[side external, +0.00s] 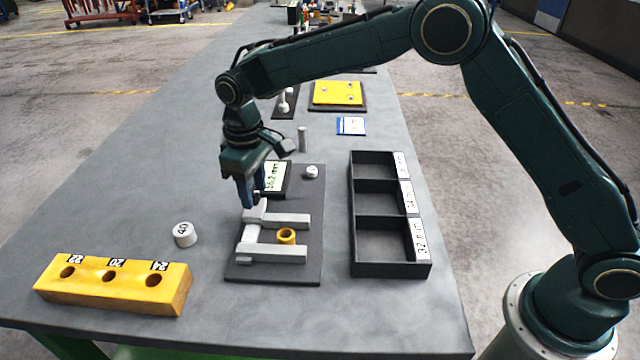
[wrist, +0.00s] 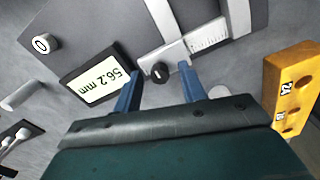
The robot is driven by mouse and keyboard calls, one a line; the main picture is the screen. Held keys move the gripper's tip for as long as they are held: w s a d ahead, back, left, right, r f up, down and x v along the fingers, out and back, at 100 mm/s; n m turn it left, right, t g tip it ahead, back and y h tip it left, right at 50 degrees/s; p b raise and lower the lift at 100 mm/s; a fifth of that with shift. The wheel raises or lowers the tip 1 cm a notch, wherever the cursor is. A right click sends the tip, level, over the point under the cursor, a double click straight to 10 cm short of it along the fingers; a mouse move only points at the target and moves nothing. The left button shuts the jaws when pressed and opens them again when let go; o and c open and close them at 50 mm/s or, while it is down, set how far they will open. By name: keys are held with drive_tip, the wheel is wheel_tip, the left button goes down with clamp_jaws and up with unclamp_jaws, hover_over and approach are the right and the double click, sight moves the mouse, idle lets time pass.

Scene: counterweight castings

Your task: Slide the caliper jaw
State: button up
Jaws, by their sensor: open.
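A light grey caliper (side external: 272,254) lies on a dark board (side external: 300,276), its two jaws apart. A yellow ring (side external: 286,236) sits between the jaws, touching neither as far as I can tell. In the wrist view the caliper's scale (wrist: 208,38) and a black knob (wrist: 160,72) on its slider show. My gripper (side external: 252,203) is open and points down at the slider end. In the wrist view its blue fingertips (wrist: 158,74) are on either side of the knob; contact is unclear. The display (wrist: 107,78) reads 56.2 mm.
A round "0" button (side external: 311,171) is on the board. A cylinder marked 40 (side external: 185,235) stands left. A yellow block with holes (side external: 112,287) lies front left. A black three-compartment tray (side external: 392,269) stands right, its compartments empty. Bare table lies between the tray and board.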

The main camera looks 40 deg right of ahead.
drive_tip(key=shift+r, duration=0.1)
wheel_tip(320, 180, up, 14)
idle(0.7)
drive_tip(key=s+d+r+m+t, duration=0.2)
drive_tip(key=s+d+r, duration=0.3)
drive_tip(key=s+d, duration=0.25)
drive_tip(key=s+d+r+m+t, duration=0.1)
drive_tip(key=s+d+r, duration=0.3)
drive_tip(key=s+d, duration=0.4)
drive_tip(key=s+d+f+m+t, duration=0.1)
drive_tip(key=s+d+f, duration=0.2)
drive_tip(key=s, duration=0.6)
drive_tip(key=s+d+f+m+t, duration=0.1)
drive_tip(key=s+d+f+m, duration=0.1)
drive_tip(key=s, duration=0.8)
wheel_tip(320, 180, down, 2)
drive_tip(key=shift+d+f+t, duration=0.1)
drive_tip(key=shift+d+t, duration=0.2)
drive_tip(key=shift+d, duration=0.15)
